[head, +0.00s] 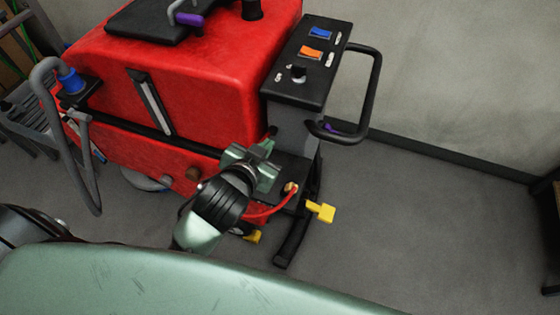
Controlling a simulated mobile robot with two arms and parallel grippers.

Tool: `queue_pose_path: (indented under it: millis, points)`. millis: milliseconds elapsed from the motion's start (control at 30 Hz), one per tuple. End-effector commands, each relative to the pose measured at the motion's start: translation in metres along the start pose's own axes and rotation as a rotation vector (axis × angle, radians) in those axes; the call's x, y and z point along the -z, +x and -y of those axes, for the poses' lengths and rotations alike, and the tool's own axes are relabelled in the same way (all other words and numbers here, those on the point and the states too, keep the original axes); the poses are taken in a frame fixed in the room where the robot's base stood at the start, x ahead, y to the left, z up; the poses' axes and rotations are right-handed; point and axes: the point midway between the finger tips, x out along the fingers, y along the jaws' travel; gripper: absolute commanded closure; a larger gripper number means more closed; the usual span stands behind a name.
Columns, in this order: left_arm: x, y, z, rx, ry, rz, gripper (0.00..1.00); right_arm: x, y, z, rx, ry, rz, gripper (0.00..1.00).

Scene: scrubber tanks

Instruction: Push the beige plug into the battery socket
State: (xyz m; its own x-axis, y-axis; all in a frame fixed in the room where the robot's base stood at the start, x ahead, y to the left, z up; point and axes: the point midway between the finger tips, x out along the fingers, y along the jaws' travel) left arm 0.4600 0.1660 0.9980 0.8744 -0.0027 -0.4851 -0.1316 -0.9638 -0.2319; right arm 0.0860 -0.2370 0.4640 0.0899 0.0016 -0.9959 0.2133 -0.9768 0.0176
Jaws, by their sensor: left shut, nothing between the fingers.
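The beige plug (290,187) is small and sits at the end of a red cable (270,212), low on the dark rear part of the red scrubber (200,75). I cannot make out the battery socket, nor tell how far the plug is in it. My left gripper (266,162) is shut and empty, just left of and above the plug in the picture, in front of the scrubber's lower rear corner. A gap shows between it and the plug. My right gripper is not in view.
A black control panel (309,82) with blue and orange switches and a black handle (373,95) stand above the plug. A yellow pedal (320,211) sticks out to its right. Open grey floor (430,225) lies to the right, with a wall behind.

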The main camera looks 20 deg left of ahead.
Motion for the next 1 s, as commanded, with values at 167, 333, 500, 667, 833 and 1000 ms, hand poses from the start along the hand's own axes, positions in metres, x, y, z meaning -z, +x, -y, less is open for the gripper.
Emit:
queue_pose_path:
  millis: [167, 333, 500, 667, 833, 1000]
  points:
    - [0.138, -0.009, -0.025, -0.006, 0.123, -0.486, 1.00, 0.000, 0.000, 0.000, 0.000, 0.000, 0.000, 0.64]
    - [0.235, -0.061, -0.091, -0.125, 0.329, -0.958, 1.00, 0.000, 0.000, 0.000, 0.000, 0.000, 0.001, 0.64]
    - [0.253, -0.132, -0.192, -0.398, 0.697, -1.386, 1.00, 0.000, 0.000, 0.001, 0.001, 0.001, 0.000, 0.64]
    - [0.174, -0.153, -0.265, -0.772, 1.204, -1.563, 1.00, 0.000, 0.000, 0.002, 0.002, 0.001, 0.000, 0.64]
    - [0.057, -0.101, -0.255, -1.157, 1.792, -1.372, 1.00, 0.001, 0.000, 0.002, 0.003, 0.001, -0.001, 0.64]
    - [-0.012, -0.031, -0.176, -1.387, 2.225, -0.919, 1.00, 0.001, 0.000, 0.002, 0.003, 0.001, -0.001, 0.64]
